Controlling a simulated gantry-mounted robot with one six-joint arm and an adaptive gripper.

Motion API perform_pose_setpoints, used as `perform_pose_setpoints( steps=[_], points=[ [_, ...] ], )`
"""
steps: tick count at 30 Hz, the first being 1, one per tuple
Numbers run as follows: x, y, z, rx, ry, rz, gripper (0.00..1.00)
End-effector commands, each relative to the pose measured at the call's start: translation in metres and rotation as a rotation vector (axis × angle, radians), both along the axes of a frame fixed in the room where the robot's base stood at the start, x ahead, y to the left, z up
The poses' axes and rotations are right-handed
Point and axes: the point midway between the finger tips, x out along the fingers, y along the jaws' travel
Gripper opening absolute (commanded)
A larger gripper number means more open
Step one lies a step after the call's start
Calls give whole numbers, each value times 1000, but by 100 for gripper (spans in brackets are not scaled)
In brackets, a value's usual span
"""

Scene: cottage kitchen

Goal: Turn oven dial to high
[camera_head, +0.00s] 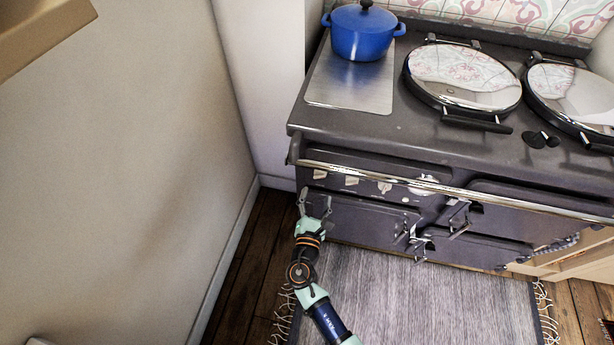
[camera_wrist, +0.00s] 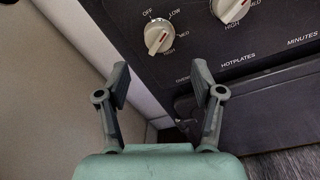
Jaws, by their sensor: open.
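The leftmost dial (camera_wrist: 158,35) is a pale knob on the dark oven front, at the top of the wrist view. OFF, LOW, MED and HIGH are printed around it, with HIGH below it. In the head view this dial (camera_head: 320,173) is at the left end of the control panel. My gripper (camera_head: 315,204) is open and empty, low in front of the panel's left end. In the wrist view the open fingers (camera_wrist: 160,70) sit apart on either side, below the dial, and do not touch it.
A second dial (camera_wrist: 231,8) is to the right, above the word HOTPLATES. A metal rail (camera_head: 450,187) runs along the range's front above the oven doors (camera_head: 360,220). A wall (camera_head: 150,150) stands to the left. A blue pot (camera_head: 362,32) is on the range top.

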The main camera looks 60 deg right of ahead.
Motion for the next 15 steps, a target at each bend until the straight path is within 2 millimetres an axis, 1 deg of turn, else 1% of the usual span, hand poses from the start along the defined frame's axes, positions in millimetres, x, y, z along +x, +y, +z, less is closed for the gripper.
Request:
perform_pose_setpoints(
  steps=[4,9,12,15],
  points=[
    [7,-18,0,-1,-7,-3,67],
    [17,-50,-1,-1,-7,-3,67],
    [22,-63,-1,0,-7,-1,67],
    [25,-71,1,0,-6,-1,67]
  ],
)
